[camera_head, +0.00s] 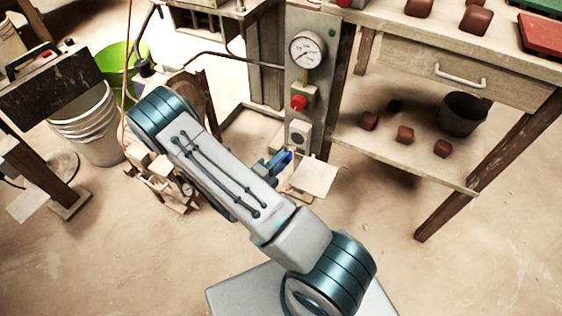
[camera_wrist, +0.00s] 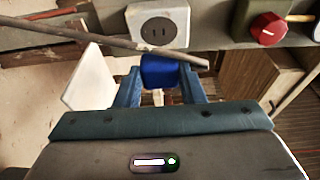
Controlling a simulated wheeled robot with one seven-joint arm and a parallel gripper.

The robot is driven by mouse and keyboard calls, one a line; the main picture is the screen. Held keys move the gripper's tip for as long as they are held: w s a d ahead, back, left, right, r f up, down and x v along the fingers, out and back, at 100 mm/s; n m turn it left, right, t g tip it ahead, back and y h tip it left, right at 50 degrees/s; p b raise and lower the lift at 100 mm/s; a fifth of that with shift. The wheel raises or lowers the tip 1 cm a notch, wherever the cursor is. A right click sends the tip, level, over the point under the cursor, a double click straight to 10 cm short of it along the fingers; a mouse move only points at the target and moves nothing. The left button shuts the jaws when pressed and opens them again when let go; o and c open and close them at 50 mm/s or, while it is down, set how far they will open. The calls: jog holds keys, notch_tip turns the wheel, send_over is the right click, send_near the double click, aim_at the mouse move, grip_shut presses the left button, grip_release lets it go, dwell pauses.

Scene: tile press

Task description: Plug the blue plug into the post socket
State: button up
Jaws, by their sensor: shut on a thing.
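The blue plug (camera_wrist: 160,70) is between the fingers of my gripper (camera_wrist: 163,84) in the wrist view. My gripper is shut on it. In the head view the plug (camera_head: 281,161) shows as a blue spot beside my arm, and the gripper (camera_head: 272,166) is partly hidden by the arm. A thin rod crosses between plug and socket in the wrist view.
The post (camera_head: 314,90) carries a gauge (camera_head: 307,50) and a red knob (camera_head: 299,103) above the socket. A white board (camera_head: 314,177) lies near the post's foot. A workbench (camera_head: 420,60) with a lower shelf stands right. Buckets (camera_head: 88,125) stand left.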

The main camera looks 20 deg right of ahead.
jog(key=shift+d, duration=0.1)
jog(key=shift+w+d+b, duration=0.35)
jog(key=shift+w+d, duration=0.55)
jog(key=shift+d, duration=0.2)
jog(key=shift+w+d+b, duration=0.35)
jog(key=shift+w+d, duration=0.5)
jog(key=shift+d, duration=0.2)
jog(key=shift+p, duration=0.85)
dwell(0.6)
jog(key=shift+w+d, duration=0.35)
jog(key=shift+d, duration=0.05)
dwell(0.5)
jog(key=o, duration=1.1)
jog(key=shift+o, duration=0.2)
jog(key=p+v, duration=0.3)
jog(key=v, duration=1)
jog(key=shift+a, duration=0.4)
jog(key=shift+s+r, duration=0.15)
